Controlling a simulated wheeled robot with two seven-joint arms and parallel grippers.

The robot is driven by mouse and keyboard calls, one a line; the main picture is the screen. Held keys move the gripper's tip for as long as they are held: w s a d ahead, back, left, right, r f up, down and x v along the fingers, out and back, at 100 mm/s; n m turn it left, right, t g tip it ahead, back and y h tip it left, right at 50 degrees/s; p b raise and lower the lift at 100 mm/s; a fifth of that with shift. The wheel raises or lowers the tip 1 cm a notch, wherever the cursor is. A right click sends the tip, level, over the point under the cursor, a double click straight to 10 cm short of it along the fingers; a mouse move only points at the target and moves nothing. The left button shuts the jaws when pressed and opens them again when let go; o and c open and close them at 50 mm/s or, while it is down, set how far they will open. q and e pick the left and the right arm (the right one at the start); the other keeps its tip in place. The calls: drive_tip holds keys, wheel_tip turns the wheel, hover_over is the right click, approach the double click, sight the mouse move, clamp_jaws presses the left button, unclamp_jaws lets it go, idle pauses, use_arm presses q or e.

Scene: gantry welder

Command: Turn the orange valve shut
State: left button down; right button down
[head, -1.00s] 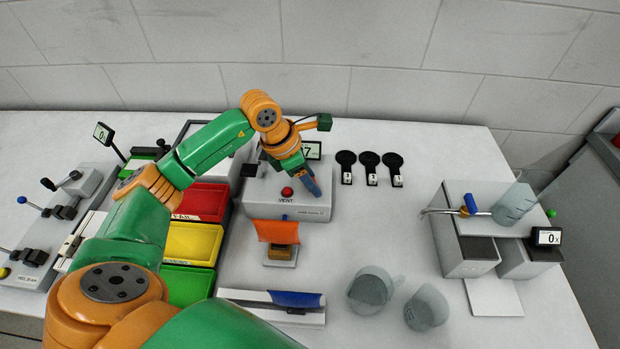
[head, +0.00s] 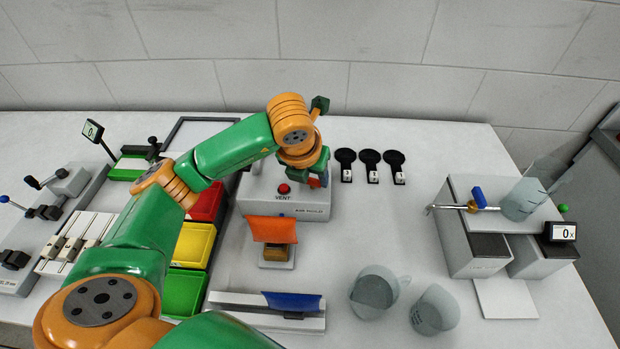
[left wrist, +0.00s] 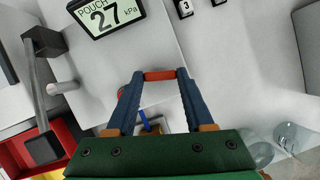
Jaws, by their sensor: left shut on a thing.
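The orange valve (left wrist: 160,75) shows in the left wrist view as a short orange-red bar between my fingertips. In the head view only a small orange bit of the valve (head: 314,183) shows at the right side of the grey vent box (head: 310,210). My left gripper (left wrist: 159,77) is shut on the bar, one blue finger at each end. In the head view my left gripper (head: 318,178) is largely hidden by its own wrist. The display (left wrist: 107,14) reads POUCH 27 kPa. My right gripper is in neither view.
A red VENT button (head: 284,189) sits on the box close to my gripper. An orange pouch (head: 272,229) stands in front of the box. Black paddle-shaped pieces (head: 345,160) lie to the right. Two clear jugs (head: 374,291) stand at the front right.

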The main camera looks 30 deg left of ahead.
use_arm(q)
drive_tip(key=shift+w+d+n+y+b, duration=0.1)
drive_tip(key=shift+n+y+b, duration=0.45)
drive_tip(key=shift+n, duration=1.05)
drive_tip(key=shift+c, duration=1.4)
unclamp_jaws()
drive_tip(key=shift+g, duration=0.3)
drive_tip(key=p+v, duration=0.2)
drive_tip(key=v, duration=0.5)
